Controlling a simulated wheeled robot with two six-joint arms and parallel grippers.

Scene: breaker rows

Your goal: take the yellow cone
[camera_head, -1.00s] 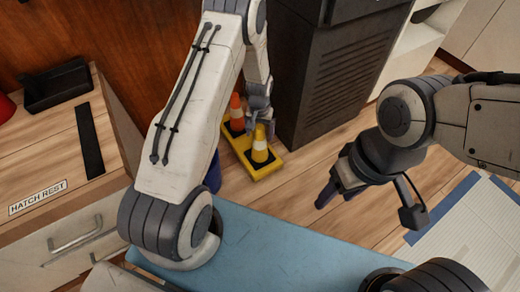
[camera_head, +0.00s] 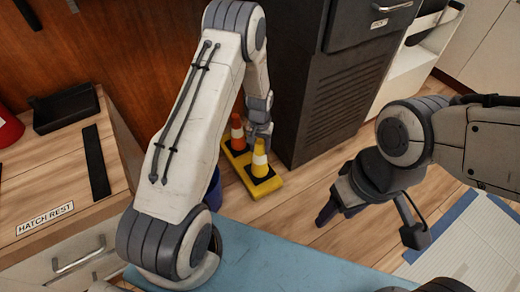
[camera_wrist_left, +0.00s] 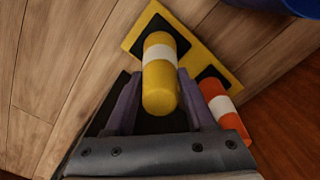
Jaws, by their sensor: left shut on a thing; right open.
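The yellow cone (camera_head: 260,162) with a white band stands upright over a black square on a yellow base (camera_head: 264,190) on the floor. It also shows in the left wrist view (camera_wrist_left: 160,82), between the two purple fingers. My left gripper (camera_head: 259,138) is at the cone's upper part, shut on it; the finger contact is partly hidden in the head view. My right gripper (camera_head: 330,203) is open and empty, well to the right of the cone.
An orange cone (camera_head: 237,133) stands beside the yellow one on the same base, close to my left gripper. A dark cabinet (camera_head: 335,85) rises just right of the base. A blue bin (camera_head: 213,190) is left of it. A blue surface (camera_head: 285,255) lies in front.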

